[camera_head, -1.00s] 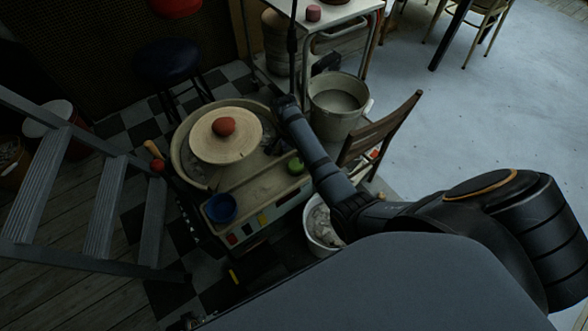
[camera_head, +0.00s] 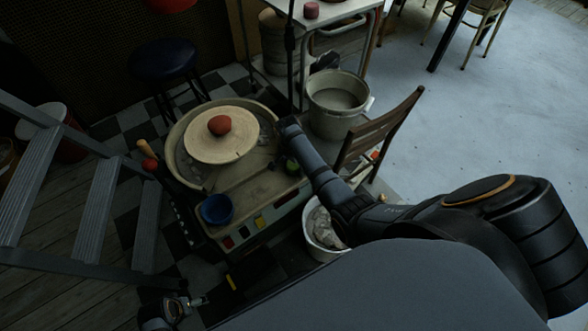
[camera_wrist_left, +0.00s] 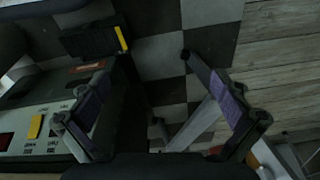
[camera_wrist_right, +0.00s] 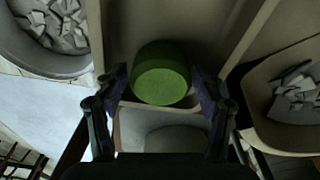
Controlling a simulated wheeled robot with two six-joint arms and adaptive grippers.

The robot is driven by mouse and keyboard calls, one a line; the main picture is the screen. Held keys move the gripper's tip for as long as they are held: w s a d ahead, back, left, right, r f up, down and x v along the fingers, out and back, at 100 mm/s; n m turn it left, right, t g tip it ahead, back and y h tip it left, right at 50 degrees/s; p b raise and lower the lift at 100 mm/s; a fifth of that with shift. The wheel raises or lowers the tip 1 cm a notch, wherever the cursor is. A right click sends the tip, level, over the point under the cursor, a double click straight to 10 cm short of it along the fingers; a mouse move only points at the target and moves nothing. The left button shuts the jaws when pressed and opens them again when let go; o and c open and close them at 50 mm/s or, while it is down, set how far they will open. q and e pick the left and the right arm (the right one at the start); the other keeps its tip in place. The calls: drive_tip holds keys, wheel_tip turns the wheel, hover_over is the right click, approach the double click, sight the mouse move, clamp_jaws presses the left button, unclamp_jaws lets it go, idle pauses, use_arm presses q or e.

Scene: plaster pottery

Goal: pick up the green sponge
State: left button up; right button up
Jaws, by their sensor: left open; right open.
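The green sponge (camera_head: 292,167) sits on the wheel's tray, at its right side, partly hidden by my right gripper (camera_head: 287,156) in the head view. In the right wrist view the sponge (camera_wrist_right: 160,84) looks like a short green cylinder, centred between the open fingers of my right gripper (camera_wrist_right: 159,74). I cannot tell whether the fingers touch it. My left gripper (camera_head: 194,302) is low at the left in the head view, away from the sponge. In the left wrist view it (camera_wrist_left: 155,57) is open and empty above the checkered floor.
The pottery wheel (camera_head: 232,150) carries a red-brown lump (camera_head: 219,125). A blue bowl (camera_head: 217,209) sits at the tray's front left. Buckets (camera_head: 336,118) and (camera_head: 318,250) and a wooden chair (camera_head: 385,128) flank my right arm. A step ladder (camera_head: 97,212) stands at left.

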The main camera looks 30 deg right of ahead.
drive_tip(key=shift+f, duration=0.2)
use_arm(q)
drive_tip(key=shift+d+r, duration=0.1)
drive_tip(key=shift+r, duration=0.25)
use_arm(e)
drive_tip(key=c, duration=0.7)
drive_tip(key=shift+r, duration=0.15)
drive_tip(key=shift+r, duration=0.25)
wheel_tip(320, 180, up, 9)
drive_tip(key=p, duration=0.3)
drive_tip(key=shift+p, duration=0.35)
drive_tip(key=shift+r, duration=0.15)
use_arm(q)
drive_tip(key=s+a+f, duration=0.3)
drive_tip(key=s+f, duration=0.2)
drive_tip(key=f, duration=0.4)
